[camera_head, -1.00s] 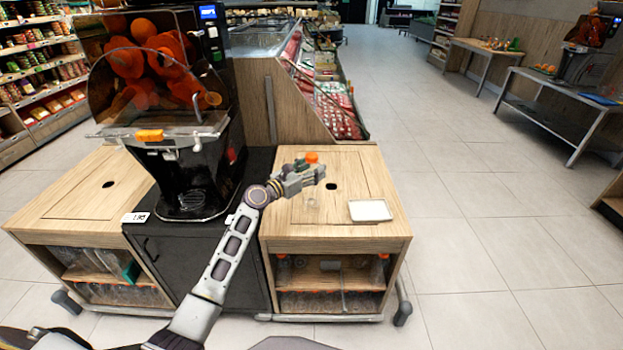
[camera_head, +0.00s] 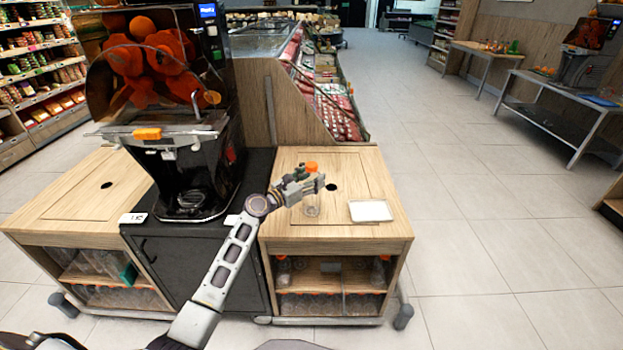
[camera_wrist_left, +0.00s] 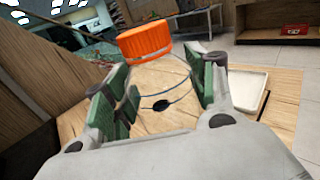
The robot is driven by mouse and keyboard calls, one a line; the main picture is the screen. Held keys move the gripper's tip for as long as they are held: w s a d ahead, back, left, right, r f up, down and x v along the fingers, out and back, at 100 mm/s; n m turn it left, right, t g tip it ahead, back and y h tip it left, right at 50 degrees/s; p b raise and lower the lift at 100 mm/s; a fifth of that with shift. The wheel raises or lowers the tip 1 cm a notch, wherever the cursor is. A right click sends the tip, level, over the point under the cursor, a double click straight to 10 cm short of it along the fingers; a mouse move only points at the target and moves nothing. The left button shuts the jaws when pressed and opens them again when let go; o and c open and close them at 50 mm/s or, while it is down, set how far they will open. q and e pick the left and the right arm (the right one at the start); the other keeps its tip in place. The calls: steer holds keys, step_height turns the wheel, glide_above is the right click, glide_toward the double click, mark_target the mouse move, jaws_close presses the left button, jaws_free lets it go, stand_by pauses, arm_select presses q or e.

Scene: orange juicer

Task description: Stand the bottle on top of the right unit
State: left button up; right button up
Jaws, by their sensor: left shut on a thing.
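The clear bottle with an orange cap (camera_head: 311,166) is upright in my left gripper (camera_head: 312,183). Its lower body (camera_head: 311,205) shows below the fingers, over the wooden top of the right unit (camera_head: 290,229). I cannot tell whether its base touches the wood. In the left wrist view the orange cap (camera_wrist_left: 145,41) stands above the green finger pads of my left gripper (camera_wrist_left: 165,95), which is shut on the transparent bottle. My right gripper is not in view.
A white tray (camera_head: 371,211) lies on the right unit's top, right of the bottle. A dark hole (camera_head: 332,187) is in that top. The black orange juicer (camera_head: 185,150) stands left of it. Several bottles (camera_head: 330,303) sit on the shelves below.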

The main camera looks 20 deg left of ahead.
arm_select(q)
steer(key=shift+f, duration=0.15)
steer(key=o, duration=1)
steer(key=shift+c, duration=0.2)
steer(key=shift+r, duration=0.2)
